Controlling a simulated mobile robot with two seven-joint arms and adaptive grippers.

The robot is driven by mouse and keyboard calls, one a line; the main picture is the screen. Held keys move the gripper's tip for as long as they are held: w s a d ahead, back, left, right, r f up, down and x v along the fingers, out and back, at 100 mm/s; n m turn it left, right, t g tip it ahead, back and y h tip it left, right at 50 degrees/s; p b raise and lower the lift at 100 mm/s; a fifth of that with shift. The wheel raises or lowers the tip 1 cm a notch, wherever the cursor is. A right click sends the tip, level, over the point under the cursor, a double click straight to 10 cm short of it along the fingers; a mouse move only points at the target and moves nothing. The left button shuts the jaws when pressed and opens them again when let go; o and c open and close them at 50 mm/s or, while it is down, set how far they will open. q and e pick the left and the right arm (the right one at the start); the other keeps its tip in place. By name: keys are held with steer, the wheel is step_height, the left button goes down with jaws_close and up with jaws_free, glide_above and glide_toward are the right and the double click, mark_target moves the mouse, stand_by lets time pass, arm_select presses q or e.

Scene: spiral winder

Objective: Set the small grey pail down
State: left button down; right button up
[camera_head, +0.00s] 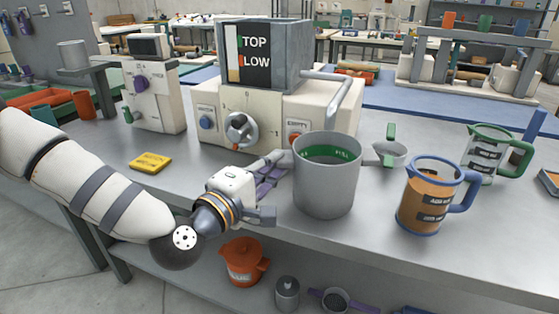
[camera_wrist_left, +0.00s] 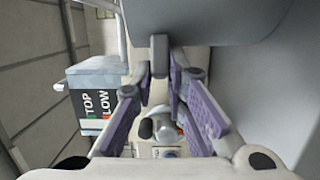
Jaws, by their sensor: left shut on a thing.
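The small grey pail (camera_head: 325,190), with a green band inside, is upright over the front of the metal bench. I cannot tell whether its base touches the bench top. My left gripper (camera_head: 279,168) comes in from the left and is shut on the pail at its left side. In the left wrist view, the purple-padded fingers (camera_wrist_left: 160,75) close around a narrow dark grey part, and the pail's grey wall (camera_wrist_left: 262,75) fills the right side. The exact grip is partly hidden. My right gripper is not in view.
A winder machine (camera_head: 270,112) stands behind the pail. A yellow sponge (camera_head: 150,162) lies left. The bench's front edge is close.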

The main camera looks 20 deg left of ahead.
arm_select(q)
steer(key=shift+s+f, duration=0.1)
steer(key=c, duration=1.6)
jaws_free()
steer(key=shift+r, duration=0.2)
